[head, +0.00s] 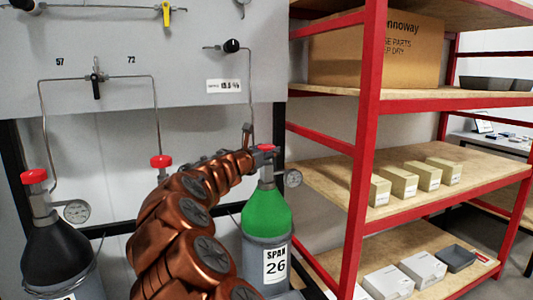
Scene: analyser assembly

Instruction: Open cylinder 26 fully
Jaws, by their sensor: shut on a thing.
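Cylinder 26 (265,213) stands upright right of the middle, with a green shoulder, a grey body and a white label reading "SPAN 26". Its red valve knob (267,148) is on top, with a small gauge (293,178) at the right of the neck. My copper-coloured arm reaches up from the bottom middle. My gripper (256,153) is at the left side of the knob, shut on it. The fingertips are small and partly hidden by the arm, so their exact hold is unclear.
A black-topped cylinder (53,252) with a red knob stands at the left. Another red knob (161,161) shows behind my arm. Thin pipes run up the grey panel (190,75). A red-framed shelf (368,110) with boxes stands close at the right.

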